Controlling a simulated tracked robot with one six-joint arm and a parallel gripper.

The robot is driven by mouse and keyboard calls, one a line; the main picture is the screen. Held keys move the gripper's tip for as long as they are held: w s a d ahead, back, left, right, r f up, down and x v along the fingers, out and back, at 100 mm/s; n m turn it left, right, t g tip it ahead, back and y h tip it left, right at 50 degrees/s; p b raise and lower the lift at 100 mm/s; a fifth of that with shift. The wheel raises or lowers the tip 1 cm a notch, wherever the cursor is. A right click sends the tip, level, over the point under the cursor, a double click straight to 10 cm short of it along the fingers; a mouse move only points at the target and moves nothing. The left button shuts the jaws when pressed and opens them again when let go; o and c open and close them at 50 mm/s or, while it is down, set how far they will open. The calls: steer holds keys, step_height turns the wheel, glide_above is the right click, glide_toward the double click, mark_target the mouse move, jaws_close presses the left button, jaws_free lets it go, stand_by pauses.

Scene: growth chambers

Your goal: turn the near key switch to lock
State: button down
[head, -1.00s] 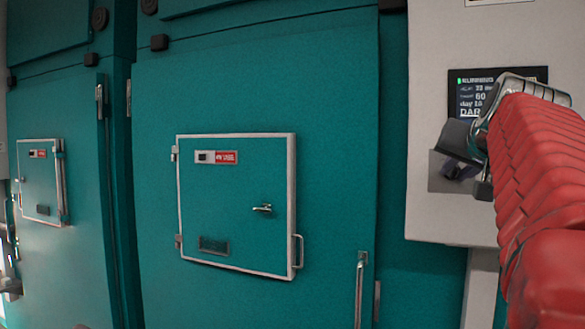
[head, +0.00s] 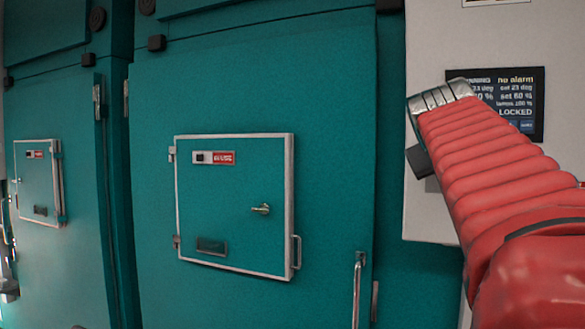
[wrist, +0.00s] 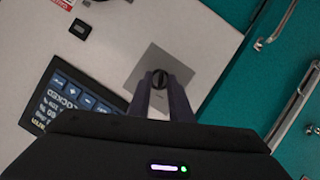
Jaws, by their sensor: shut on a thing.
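The near key switch (wrist: 159,82) is a small dark round knob on a square grey plate (wrist: 146,66), fixed to the pale control panel. My gripper (wrist: 161,76) is shut on the key switch, with one dark finger on each side of it. In the head view my red arm covers the switch and most of the plate, and only a dark part of my gripper (head: 421,160) shows. The display (head: 525,120) on the panel reads "no alarm" and "LOCKED". It also shows in the wrist view (wrist: 75,98), tilted.
The pale panel (head: 425,215) stands to the right of a teal chamber door (head: 330,90). The door carries a white-framed hatch (head: 235,207) with a small handle, and a long upright handle (head: 358,290). A second teal chamber with a hatch (head: 38,182) is further left.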

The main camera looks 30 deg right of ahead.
steer(key=shift+w+a+n, duration=0.1)
steer(key=shift+n, duration=0.2)
stand_by(0.4)
steer(key=c, duration=1.9)
jaws_free()
steer(key=shift+c, duration=0.2)
steer(key=shift+a, duration=0.1)
steer(key=v, duration=1.3)
steer(key=shift+a, duration=0.35)
